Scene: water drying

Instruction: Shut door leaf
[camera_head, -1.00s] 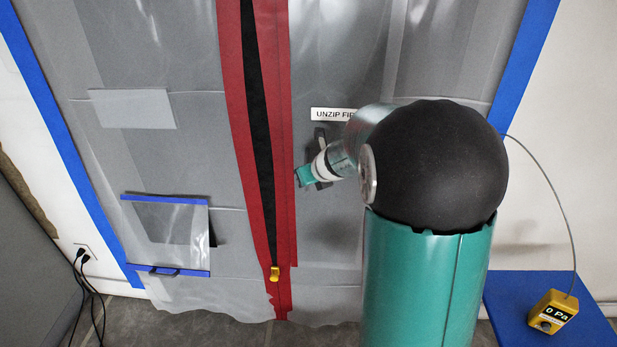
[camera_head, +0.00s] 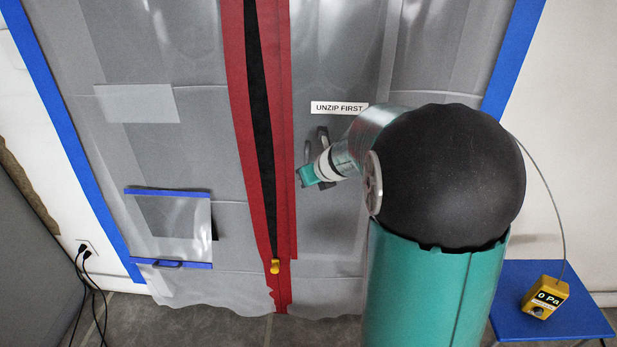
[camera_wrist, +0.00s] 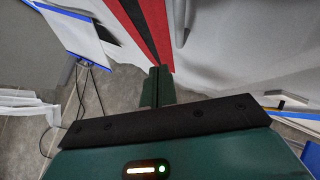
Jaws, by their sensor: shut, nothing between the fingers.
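The door leaf is a translucent plastic sheet (camera_head: 330,235) to the right of a red-edged zipper strip (camera_head: 281,150) in the head view. A dark slit runs down between the red edges, narrowing to a yellow zipper pull (camera_head: 275,266) near the bottom. A dark grey handle (camera_head: 323,140) is on the leaf under the "UNZIP FIRST" label (camera_head: 339,108). My gripper (camera_head: 303,179) is in front of the handle's lower part and hides some of it; I cannot tell whether they touch. In the wrist view my gripper (camera_wrist: 157,70) is shut and empty, with the red strip beyond it.
A flap with blue-taped edges (camera_head: 170,228) is on the left sheet. A yellow gauge reading 0 Pa (camera_head: 545,297) rests on a blue surface (camera_head: 560,325) at lower right. Black cables (camera_head: 85,290) hang by an outlet at left. Grey tiled floor shows below the sheet.

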